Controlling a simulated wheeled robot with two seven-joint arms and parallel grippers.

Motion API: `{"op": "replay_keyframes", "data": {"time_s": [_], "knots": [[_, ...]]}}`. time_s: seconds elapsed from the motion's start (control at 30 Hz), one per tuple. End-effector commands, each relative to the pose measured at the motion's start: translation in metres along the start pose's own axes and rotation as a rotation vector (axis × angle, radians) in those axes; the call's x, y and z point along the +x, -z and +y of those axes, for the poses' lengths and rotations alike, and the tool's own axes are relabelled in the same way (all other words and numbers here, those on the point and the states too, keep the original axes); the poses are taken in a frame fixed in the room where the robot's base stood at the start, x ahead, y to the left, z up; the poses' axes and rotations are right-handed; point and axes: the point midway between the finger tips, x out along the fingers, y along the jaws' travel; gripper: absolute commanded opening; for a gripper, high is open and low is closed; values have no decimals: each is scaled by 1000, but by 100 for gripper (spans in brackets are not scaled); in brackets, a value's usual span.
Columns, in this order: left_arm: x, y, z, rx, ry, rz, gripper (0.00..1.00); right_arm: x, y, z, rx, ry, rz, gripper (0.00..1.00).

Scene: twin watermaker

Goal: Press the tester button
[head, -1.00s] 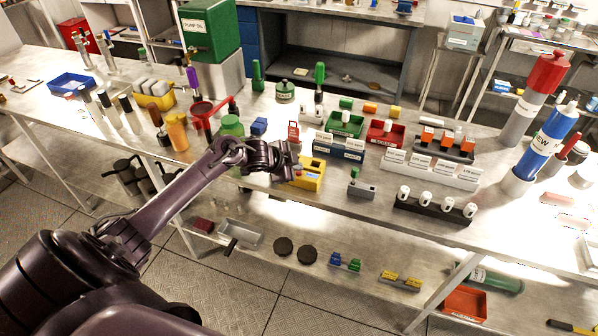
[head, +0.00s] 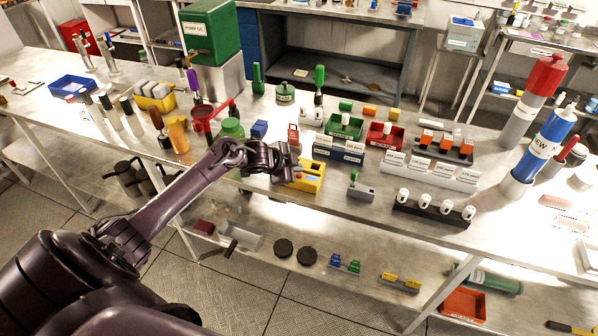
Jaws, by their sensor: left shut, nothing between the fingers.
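A yellow box-like device (head: 312,180), which looks like the tester, stands near the front edge of the bench at the middle. Its near left part is hidden behind my left gripper, and I cannot make out a button on it. My left gripper (head: 292,167) is shut and empty. It is right beside the device, overlapping its left side in the head view; I cannot tell whether they touch. My right gripper is not in view.
A red clip-like part (head: 293,137) and a blue block (head: 259,129) stand behind the gripper. A green bottle (head: 232,128) is close to my left forearm. A grey block with a green lever (head: 360,188) stands to the right, beside a black rack of white cups (head: 432,214).

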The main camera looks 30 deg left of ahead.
Motion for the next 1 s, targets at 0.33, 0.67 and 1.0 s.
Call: {"op": "replay_keyframes", "data": {"time_s": [0.33, 0.67, 1.0], "knots": [[-4, 3, -3, 0, 0, 1, 0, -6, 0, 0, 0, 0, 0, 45], [-20, 14, -15, 1, 1, 1, 0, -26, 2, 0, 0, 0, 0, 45], [-43, 32, -32, 1, 1, 1, 0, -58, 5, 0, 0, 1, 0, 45]]}}
